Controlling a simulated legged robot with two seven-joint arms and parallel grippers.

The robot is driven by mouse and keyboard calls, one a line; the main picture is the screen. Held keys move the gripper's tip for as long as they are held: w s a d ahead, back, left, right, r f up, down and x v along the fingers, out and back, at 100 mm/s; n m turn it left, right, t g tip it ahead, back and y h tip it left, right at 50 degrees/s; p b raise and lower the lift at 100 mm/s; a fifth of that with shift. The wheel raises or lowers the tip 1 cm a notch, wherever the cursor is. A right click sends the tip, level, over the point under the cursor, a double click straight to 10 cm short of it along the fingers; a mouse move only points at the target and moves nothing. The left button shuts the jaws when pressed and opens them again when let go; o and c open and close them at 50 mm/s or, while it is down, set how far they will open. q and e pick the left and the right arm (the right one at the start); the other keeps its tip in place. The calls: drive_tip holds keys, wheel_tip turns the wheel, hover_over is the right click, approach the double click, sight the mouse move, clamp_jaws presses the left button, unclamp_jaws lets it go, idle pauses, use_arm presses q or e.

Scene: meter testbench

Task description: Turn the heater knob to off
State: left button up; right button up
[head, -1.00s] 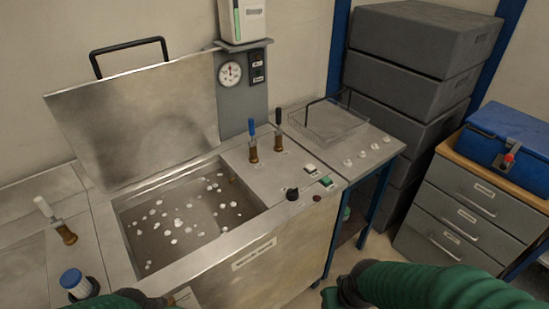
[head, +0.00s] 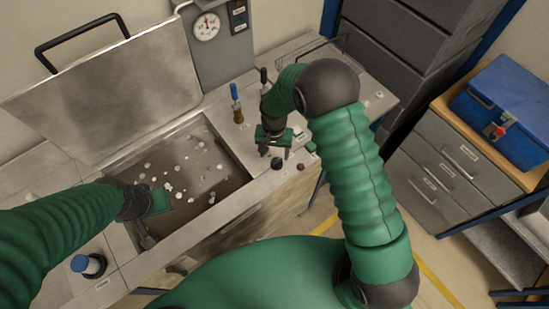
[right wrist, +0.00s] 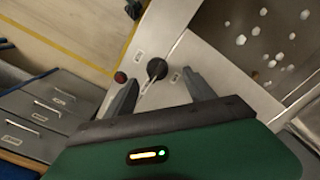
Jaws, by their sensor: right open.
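The black heater knob (head: 277,163) sits near the front edge of the steel panel of the bath. My right gripper (head: 275,153) is open just above and behind it in the head view. In the right wrist view the knob (right wrist: 156,69) lies between and slightly beyond the two spread fingertips (right wrist: 161,82); I see no contact. Small labels flank the knob; which setting it points to is too small to tell. My left gripper (head: 150,225) hangs over the left front of the bath, and its jaw opening is unclear.
A dark red button (head: 301,167) is close beside the knob. Thermometers with blue (head: 235,95) and black handles stand behind my right gripper. The open water bath (head: 225,195) holds floating white balls, with its lid (head: 110,95) raised. A blue toolbox (head: 510,105) stands at right.

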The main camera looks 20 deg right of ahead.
sight(278, 160)
drive_tip(key=f, duration=0.2)
drive_tip(key=d+f, duration=0.1)
drive_tip(key=f, duration=0.2)
drive_tip(key=w+f+p, duration=0.1)
drive_tip(key=f, duration=0.1)
drive_tip(key=shift+d+f, duration=0.15)
drive_tip(key=shift+d, duration=0.25)
drive_tip(key=shift+s+d+f, duration=0.1)
drive_tip(key=shift+f, duration=0.05)
drive_tip(key=shift+s, duration=0.1)
drive_tip(key=shift+s+a, duration=0.1)
drive_tip(key=shift+a, duration=0.2)
drive_tip(key=shift+c, duration=0.3)
drive_tip(key=shift+a, duration=0.35)
drive_tip(key=c, duration=0.5)
drive_tip(key=shift+a, duration=0.1)
drive_tip(key=shift+c, duration=1)
drive_tip(key=shift+d, duration=0.3)
drive_tip(key=c, duration=0.5)
drive_tip(key=shift+d, duration=0.25)
drive_tip(key=shift+c, duration=0.5)
use_arm(q)
drive_tip(key=shift+w+d+r, duration=0.3)
drive_tip(key=shift+d+r, duration=0.45)
drive_tip(key=shift+r, duration=0.05)
